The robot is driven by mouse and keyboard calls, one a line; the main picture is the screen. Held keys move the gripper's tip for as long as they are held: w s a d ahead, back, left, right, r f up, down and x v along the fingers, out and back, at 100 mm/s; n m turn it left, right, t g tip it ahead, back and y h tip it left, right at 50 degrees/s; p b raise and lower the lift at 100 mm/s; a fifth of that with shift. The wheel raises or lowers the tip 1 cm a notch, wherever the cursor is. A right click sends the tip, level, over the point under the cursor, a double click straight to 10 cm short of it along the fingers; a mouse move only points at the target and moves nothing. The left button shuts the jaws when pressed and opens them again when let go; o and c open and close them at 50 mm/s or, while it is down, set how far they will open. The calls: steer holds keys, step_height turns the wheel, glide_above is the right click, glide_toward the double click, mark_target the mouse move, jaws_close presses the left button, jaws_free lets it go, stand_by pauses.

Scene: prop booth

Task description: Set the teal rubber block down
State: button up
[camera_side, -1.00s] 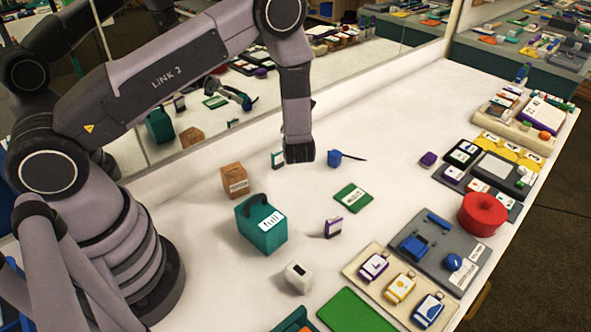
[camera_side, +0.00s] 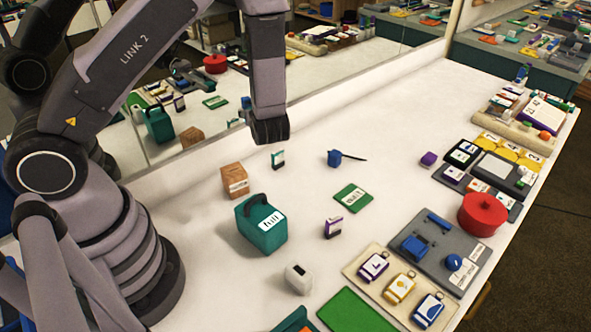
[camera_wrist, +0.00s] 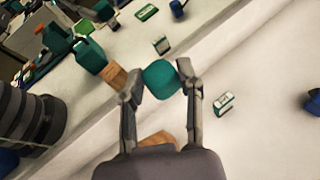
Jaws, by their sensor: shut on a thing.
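The teal rubber block (camera_wrist: 160,77) is between the fingertips of my gripper (camera_wrist: 161,84) in the wrist view, and the fingers are shut on it. In the side view my gripper (camera_side: 270,132) is above the back of the white table (camera_side: 395,125), near the mirror wall. The block cannot be made out in the side view. A small white and green item (camera_side: 277,159) stands just below the gripper in that view. The gap between block and table is hard to judge.
A brown box (camera_side: 235,181) and a teal canister with a dark handle (camera_side: 262,228) stand left of centre. A blue item (camera_side: 335,159) and a green card (camera_side: 352,198) lie to the right. Trays and a red pot (camera_side: 482,214) line the right edge. The back-right tabletop is clear.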

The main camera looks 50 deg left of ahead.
steer(key=s+a+n+g, duration=0.4)
steer(key=s+n+g, duration=0.6)
steer(key=s+g, duration=0.15)
steer(key=s+d+f+n+g+h, duration=0.2)
steer(key=s+d+n+g+h, duration=0.2)
steer(key=s+n+g+h, duration=0.3)
steer(key=w+d+n+t+h, duration=0.1)
steer(key=w+d+n+h, duration=0.1)
steer(key=d+n+h, duration=0.2)
steer(key=w+d+n+t+h, duration=0.1)
steer(key=w+d+n+h, duration=0.2)
steer(key=d+n+h, duration=0.2)
steer(key=w+d+n+t+h, duration=0.2)
steer(key=w+d+n+h, duration=0.1)
steer(key=d+n+h, duration=0.2)
steer(key=shift+d+n+h, duration=0.1)
steer(key=shift+n+h, duration=0.8)
steer(key=shift+n, duration=0.1)
steer(key=w+d+r+n+t+h, duration=0.1)
steer(key=w+r+n+t+h, duration=0.15)
steer(key=w+n+t, duration=0.7)
steer(key=f, duration=0.4)
steer(key=w+f+m+g, duration=0.1)
steer(key=f, duration=0.4)
steer(key=f+m, duration=0.1)
steer(key=f, duration=0.4)
steer(key=shift+w+f+m+g+h, duration=0.25)
steer(key=shift+g+h, duration=0.1)
steer(key=shift+g, duration=0.05)
steer(key=shift+f, duration=2)
